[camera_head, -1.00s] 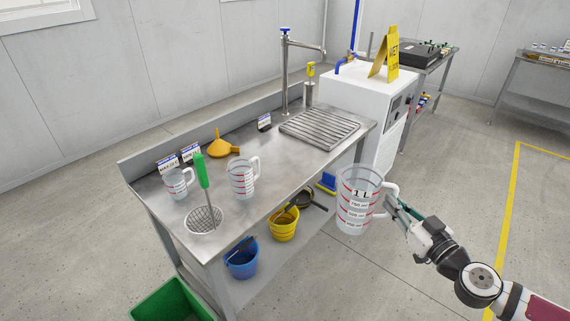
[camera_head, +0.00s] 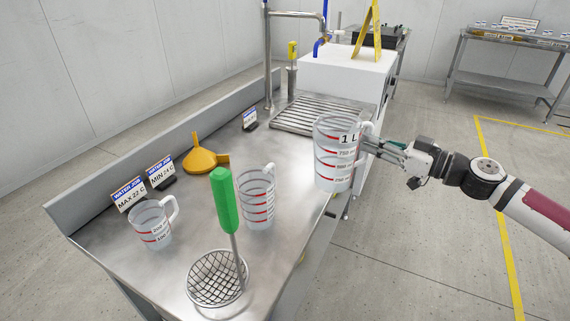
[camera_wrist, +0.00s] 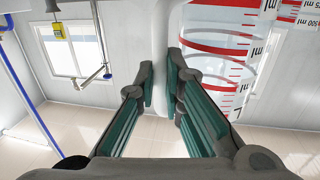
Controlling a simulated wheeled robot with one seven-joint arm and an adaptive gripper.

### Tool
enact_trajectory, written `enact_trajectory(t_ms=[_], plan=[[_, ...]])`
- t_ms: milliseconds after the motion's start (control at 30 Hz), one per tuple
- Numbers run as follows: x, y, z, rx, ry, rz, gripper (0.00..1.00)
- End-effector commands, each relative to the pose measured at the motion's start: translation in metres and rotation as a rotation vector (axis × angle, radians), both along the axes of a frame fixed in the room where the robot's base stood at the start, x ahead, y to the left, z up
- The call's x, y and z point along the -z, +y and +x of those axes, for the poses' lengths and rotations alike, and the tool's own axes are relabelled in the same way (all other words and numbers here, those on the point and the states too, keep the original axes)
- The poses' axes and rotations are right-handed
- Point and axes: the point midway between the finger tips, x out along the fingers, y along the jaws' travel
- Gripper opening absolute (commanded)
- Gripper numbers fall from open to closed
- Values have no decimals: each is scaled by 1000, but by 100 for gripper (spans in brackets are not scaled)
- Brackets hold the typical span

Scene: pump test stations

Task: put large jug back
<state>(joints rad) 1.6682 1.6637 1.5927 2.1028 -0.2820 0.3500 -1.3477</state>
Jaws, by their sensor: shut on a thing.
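The large jug (camera_head: 336,160), clear with red bands and a "1 L" mark, is upright at the right edge of the steel bench in the head view. My gripper (camera_head: 372,146) is shut on its white handle, to the right of the jug. In the wrist view the handle (camera_wrist: 164,60) runs between the fingers (camera_wrist: 172,92), and the jug's red scale (camera_wrist: 225,50) shows beside it. Whether the jug's base touches the bench or hangs above it I cannot tell. A medium jug (camera_head: 257,198) and a small jug (camera_head: 153,225) stand on the bench.
A green-handled wire strainer (camera_head: 218,278) stands at the bench's near end. An orange funnel (camera_head: 200,158) and small signs (camera_head: 130,194) are at the back. A ridged drainer (camera_head: 310,112) lies below the tap (camera_head: 268,55). Bare bench top lies between the medium jug and the drainer.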

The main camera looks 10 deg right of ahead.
Motion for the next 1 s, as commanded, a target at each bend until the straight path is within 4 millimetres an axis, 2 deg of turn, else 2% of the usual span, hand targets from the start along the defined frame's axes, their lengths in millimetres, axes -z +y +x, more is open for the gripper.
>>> enact_trajectory(t_ms=[167,500,633,800,1000], plan=[[2,15,25,-9,1,-1,0],[11,55,98,-7,1,-1,0],[13,66,122,-5,1,-1,0],[14,74,138,-4,0,0,0],[27,75,140,-3,2,2,0]])
